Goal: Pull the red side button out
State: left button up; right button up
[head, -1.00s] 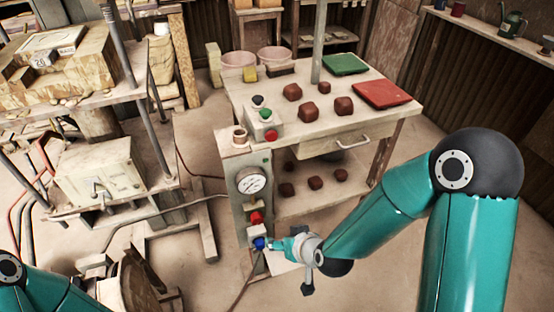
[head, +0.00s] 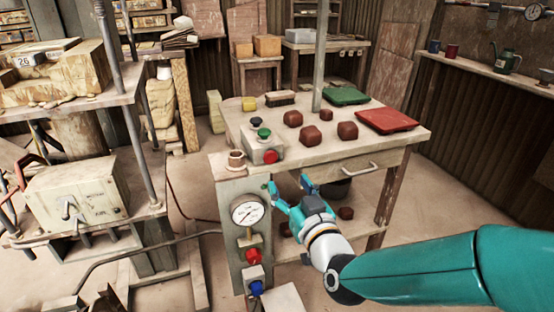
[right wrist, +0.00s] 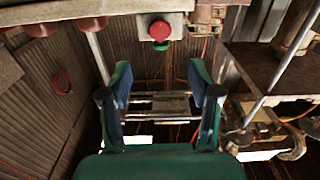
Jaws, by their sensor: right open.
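A small grey control box (head: 262,150) sits at the near left corner of the worktable, with a red button (head: 270,156) on its front side and a green and a black knob on top. In the right wrist view, a red button (right wrist: 159,30) shows ahead, above the gap between the fingers. A second red button (head: 253,256) sits on the grey panel below the gauge. My right gripper (head: 288,186) is open and empty, in front of the table edge, below the control box and apart from it. It also shows open in the right wrist view (right wrist: 160,80). My left gripper is out of view.
The panel holds a gauge (head: 248,211) and a blue button (head: 256,288). Reddish-brown lumps, a green tray (head: 345,95) and a red tray (head: 387,121) lie on the table. A drawer handle (head: 358,168) juts out at right.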

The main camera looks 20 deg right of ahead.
aim_at(271, 158)
jog(key=w, duration=1.1)
jog(key=shift+a+f, duration=0.1)
jog(key=shift+a, duration=0.1)
grip_shut()
